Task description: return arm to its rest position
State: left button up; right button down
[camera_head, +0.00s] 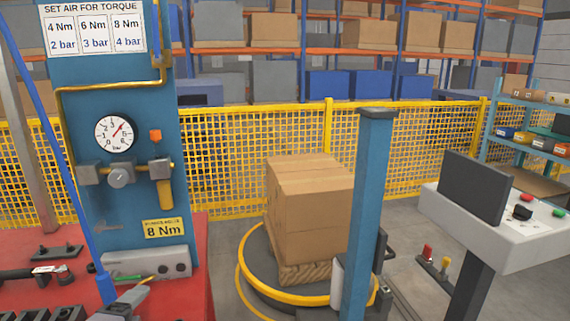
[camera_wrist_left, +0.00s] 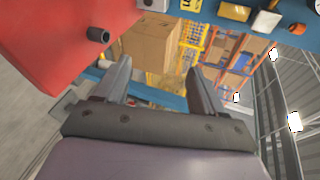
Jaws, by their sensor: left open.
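My left gripper (camera_wrist_left: 157,66) shows in the left wrist view with its two grey fingers spread apart. Nothing is held between them. Beyond the fingers, that tilted view shows the cardboard boxes, the red bench top and the shelves. In the head view, a grey piece at the bottom edge, in front of the blue panel, may be part of this gripper; most of it is cut off. My right gripper is in neither view.
A blue panel (camera_head: 130,215) with a pressure gauge (camera_head: 115,133) stands on the red bench (camera_head: 200,262), which holds dark fittings and a tool. A blue post (camera_head: 368,200), stacked boxes (camera_head: 310,225) and a console (camera_head: 500,222) stand to the right. Grey floor lies between.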

pick_arm(q)
jog(key=s+d+f+n+g+h, duration=0.1)
jog(key=s+d+f+n+g, duration=0.1)
jog(key=s+f+n, duration=0.6)
jog(key=s+d+f+n+g+h, duration=0.1)
jog(key=s+d+f+n, duration=0.2)
jog(key=s+f+n, duration=0.5)
notch_tip(320, 180, down, 8)
jog(key=shift+s+d+r+g, duration=0.1)
jog(key=shift+s+d+g, duration=0.3)
jog(key=shift+s, duration=0.65)
dwell(1.4)
